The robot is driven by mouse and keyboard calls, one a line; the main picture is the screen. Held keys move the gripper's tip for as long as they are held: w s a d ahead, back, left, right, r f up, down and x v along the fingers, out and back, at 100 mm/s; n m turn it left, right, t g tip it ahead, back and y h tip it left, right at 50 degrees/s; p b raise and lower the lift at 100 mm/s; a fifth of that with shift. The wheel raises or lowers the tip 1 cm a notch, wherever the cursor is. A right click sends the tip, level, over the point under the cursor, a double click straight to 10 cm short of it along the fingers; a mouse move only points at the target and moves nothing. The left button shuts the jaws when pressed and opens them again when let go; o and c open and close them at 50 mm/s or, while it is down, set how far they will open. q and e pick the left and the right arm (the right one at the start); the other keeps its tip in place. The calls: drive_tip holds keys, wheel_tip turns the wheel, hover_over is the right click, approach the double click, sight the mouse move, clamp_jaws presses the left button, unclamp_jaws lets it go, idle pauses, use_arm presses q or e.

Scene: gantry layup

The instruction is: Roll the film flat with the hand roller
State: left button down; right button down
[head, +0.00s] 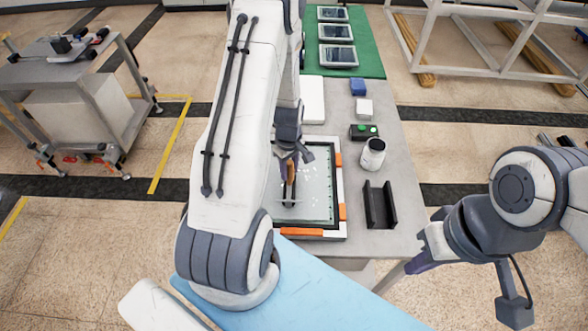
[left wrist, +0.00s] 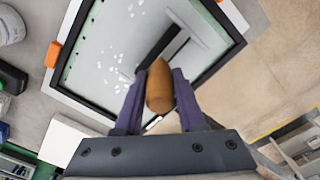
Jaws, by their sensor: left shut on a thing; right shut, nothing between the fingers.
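My left gripper (head: 291,162) is shut on the wooden handle of the hand roller (left wrist: 160,90); the purple fingers sit on both sides of the handle in the left wrist view. The roller's dark frame reaches over the film (left wrist: 92,68), a pale greenish sheet inside a black frame. White bubble-like spots dot the film, clustered beside the roller in the left wrist view; the film also shows in the head view (head: 316,207). I cannot tell whether the roller touches it. My right gripper (head: 414,268) is shut and empty, off the table's right side.
Orange clamps (head: 301,232) hold the panel's edges. Right of it stand a black cradle (head: 380,206), a white jar (head: 373,154) and a black box with a green button (head: 363,131). Framed panels (head: 337,55) lie on a green mat at the far end. A cart (head: 75,95) stands left.

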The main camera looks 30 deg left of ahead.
use_arm(q)
drive_tip(key=s+a, duration=0.1)
drive_tip(key=a, duration=0.2)
drive_tip(key=s+a, duration=0.1)
drive_tip(key=shift+s+a, duration=0.15)
drive_tip(key=shift+s, duration=0.2)
drive_tip(key=shift+r, duration=0.1)
idle(0.3)
wheel_tip(320, 180, up, 5)
drive_tip(key=p, duration=0.4)
